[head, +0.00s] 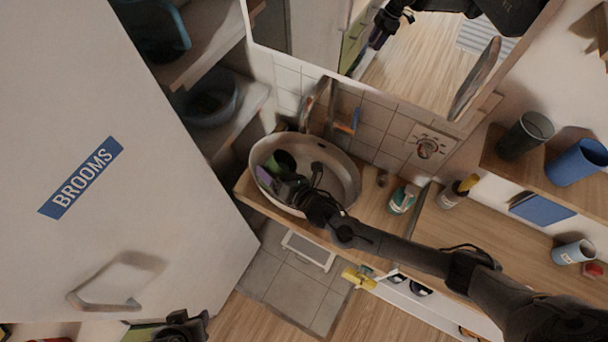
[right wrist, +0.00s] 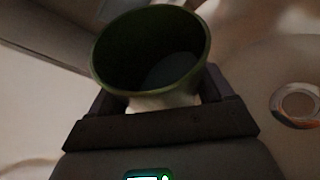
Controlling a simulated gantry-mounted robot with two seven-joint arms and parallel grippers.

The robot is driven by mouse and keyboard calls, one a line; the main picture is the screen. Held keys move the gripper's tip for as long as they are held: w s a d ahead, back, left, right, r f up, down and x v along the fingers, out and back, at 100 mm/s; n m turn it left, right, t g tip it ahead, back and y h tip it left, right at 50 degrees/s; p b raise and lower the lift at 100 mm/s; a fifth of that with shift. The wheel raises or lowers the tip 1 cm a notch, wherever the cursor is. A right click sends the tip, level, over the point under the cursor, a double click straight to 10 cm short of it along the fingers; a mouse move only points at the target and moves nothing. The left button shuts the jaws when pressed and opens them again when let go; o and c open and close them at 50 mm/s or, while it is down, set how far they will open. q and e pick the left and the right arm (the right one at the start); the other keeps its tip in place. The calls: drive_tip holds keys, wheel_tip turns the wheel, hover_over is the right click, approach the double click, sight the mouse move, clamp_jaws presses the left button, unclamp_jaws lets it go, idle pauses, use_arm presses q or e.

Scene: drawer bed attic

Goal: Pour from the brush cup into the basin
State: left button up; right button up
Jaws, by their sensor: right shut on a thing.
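The pale oval basin (head: 348,186) is set in the wooden counter below the mirror in the head view. My right gripper (head: 293,188) reaches over its left part. It is shut on the dark green brush cup (head: 284,161). In the right wrist view the cup (right wrist: 150,60) sits between the fingers, its round mouth facing the camera. Its inside is dark with a dull grey patch; I cannot make out the contents. No stream shows leaving the cup. My left gripper (head: 183,327) is partly cut off at the bottom edge, and its fingers are unclear.
The drain ring (right wrist: 297,104) shows beside the cup. A faucet (head: 322,98) stands behind the basin. A teal-labelled bottle (head: 403,199) and a dark bottle (head: 455,191) stand to its right. The large door marked BROOMS (head: 150,240) fills the left side.

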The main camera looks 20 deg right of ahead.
drive_tip(key=shift+d+f, duration=0.1)
drive_tip(key=shift+m+b, duration=0.3)
drive_tip(key=shift+b, duration=0.25)
drive_tip(key=shift+d+f, duration=0.1)
drive_tip(key=shift+b, duration=0.35)
drive_tip(key=shift+m, duration=0.3)
drive_tip(key=shift+f+y+b, duration=0.1)
drive_tip(key=shift+y+b, duration=0.2)
drive_tip(key=shift+b, duration=0.45)
drive_tip(key=shift+f+m+t, duration=0.1)
drive_tip(key=shift+m+t, duration=0.2)
